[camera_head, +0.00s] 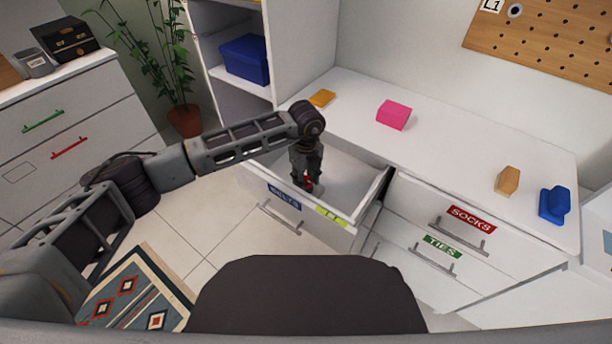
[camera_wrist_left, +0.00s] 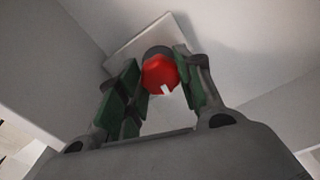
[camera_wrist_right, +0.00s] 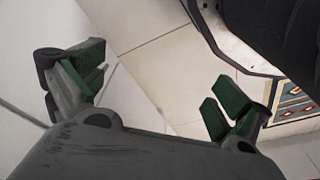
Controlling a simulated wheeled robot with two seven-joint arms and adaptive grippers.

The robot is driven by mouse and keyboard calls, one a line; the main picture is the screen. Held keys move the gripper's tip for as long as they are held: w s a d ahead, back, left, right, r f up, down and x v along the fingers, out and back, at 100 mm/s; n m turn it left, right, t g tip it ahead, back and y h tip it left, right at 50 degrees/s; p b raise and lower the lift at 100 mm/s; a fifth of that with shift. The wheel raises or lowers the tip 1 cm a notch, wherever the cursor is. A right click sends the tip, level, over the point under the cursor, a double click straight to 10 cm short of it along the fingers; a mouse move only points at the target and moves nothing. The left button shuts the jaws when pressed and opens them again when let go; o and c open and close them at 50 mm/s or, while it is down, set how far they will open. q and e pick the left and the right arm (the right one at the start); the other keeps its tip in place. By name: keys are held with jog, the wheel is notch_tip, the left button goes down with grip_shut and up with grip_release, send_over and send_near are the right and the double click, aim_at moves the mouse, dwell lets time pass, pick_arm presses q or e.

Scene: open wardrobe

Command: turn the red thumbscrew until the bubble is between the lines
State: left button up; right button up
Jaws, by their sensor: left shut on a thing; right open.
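The red thumbscrew (camera_wrist_left: 160,73) sits between the green-padded fingers of my left gripper (camera_wrist_left: 158,82), which is shut on it. A white mark shows on the screw's face, and a pale plate lies behind it. In the head view my left gripper (camera_head: 307,178) points down into the open drawer, and only a bit of red shows at its tips. A yellow-green strip (camera_head: 331,217), seemingly the level's vial, lies along the drawer's front edge; its bubble and lines are too small to read. My right gripper (camera_wrist_right: 158,78) is open and empty above the tiled floor.
The open drawer (camera_head: 361,203) has a blue label (camera_head: 284,197) on its front. Shut drawers labelled SOCKS (camera_head: 470,218) and TIES (camera_head: 441,246) are to its right. A pink block (camera_head: 394,114) and other small blocks stand on the white top. A patterned rug (camera_head: 140,290) lies lower left.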

aim_at(306, 180)
pick_arm(q)
jog(key=shift+n, duration=0.8)
pick_arm(e)
jog(key=shift+s+d+f, duration=0.1)
jog(key=shift+d+f, duration=0.05)
jog(key=shift+f, duration=0.4)
jog(key=shift+d+f, duration=0.15)
jog(key=shift+f, duration=0.35)
pick_arm(q)
jog(key=o, duration=1)
jog(key=shift+o, duration=0.2)
jog(key=shift+r, duration=0.2)
notch_tip(306, 180, up, 12)
jog(key=shift+f, duration=0.2)
